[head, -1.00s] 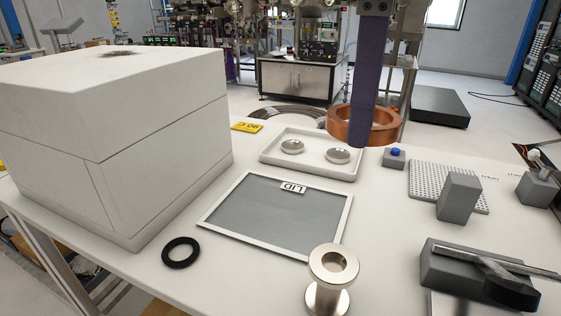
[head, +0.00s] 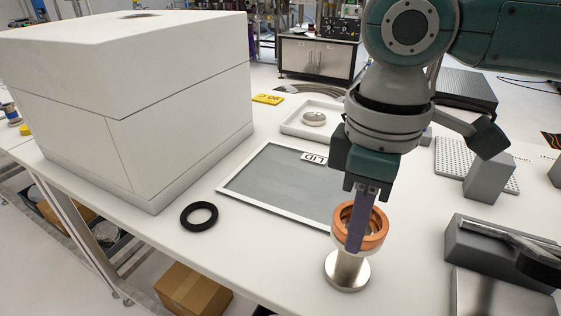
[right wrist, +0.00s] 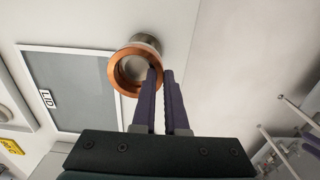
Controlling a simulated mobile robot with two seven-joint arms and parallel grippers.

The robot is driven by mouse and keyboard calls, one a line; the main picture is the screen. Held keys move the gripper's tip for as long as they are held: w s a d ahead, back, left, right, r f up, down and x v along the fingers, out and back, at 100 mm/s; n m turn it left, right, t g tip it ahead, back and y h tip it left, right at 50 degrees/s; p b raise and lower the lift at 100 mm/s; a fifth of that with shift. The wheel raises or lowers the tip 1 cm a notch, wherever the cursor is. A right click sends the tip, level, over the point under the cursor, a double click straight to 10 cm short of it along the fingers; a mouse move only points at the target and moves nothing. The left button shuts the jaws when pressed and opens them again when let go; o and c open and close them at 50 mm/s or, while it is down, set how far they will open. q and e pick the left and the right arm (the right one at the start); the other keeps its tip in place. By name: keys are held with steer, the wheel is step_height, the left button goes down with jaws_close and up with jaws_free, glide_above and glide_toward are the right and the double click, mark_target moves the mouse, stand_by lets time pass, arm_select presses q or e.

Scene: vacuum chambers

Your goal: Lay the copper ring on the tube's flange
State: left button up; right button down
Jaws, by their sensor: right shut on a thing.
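The copper ring (head: 375,240) is in my right gripper (head: 356,246), pinched by its wall, with one finger inside the ring and one outside. It also shows at the fingertips (right wrist: 160,72) in the right wrist view (right wrist: 116,75). The metal tube (head: 347,272) stands upright on the table right below the ring, which hides its top flange in the head view. In the right wrist view the tube (right wrist: 147,41) shows partly behind the ring, offset from it. I cannot tell whether ring and flange touch. My left gripper is not in view.
A black ring (head: 199,216) lies left of the tube. A grey framed mat (head: 270,185) marked LID lies behind. A large white box (head: 180,150) stands at left. A white tray (head: 291,129) holds a metal disc. Grey blocks (head: 489,178) and a fixture (head: 470,240) stand at right.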

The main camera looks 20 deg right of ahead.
steer(key=shift+f, duration=0.15)
steer(key=c, duration=0.9)
jaws_free()
steer(key=shift+c, duration=0.2)
step_height(320, 180, up, 12)
steer(key=p, duration=0.1)
steer(key=s+a+f+t+y, duration=0.2)
steer(key=s+a+f+y, duration=0.25)
steer(key=a+f, duration=0.45)
steer(key=s+d+f+m+t+h, duration=0.1)
steer(key=s+d+f+m+h, duration=0.2)
steer(key=s+d+m, duration=0.3)
steer(key=s+d+h, duration=0.1)
steer(key=s+d, duration=0.1)
steer(key=s, duration=0.1)
steer(key=shift+s+f+t, duration=0.25)
steer(key=shift+f+t, duration=0.05)
steer(key=shift+d, duration=0.1)
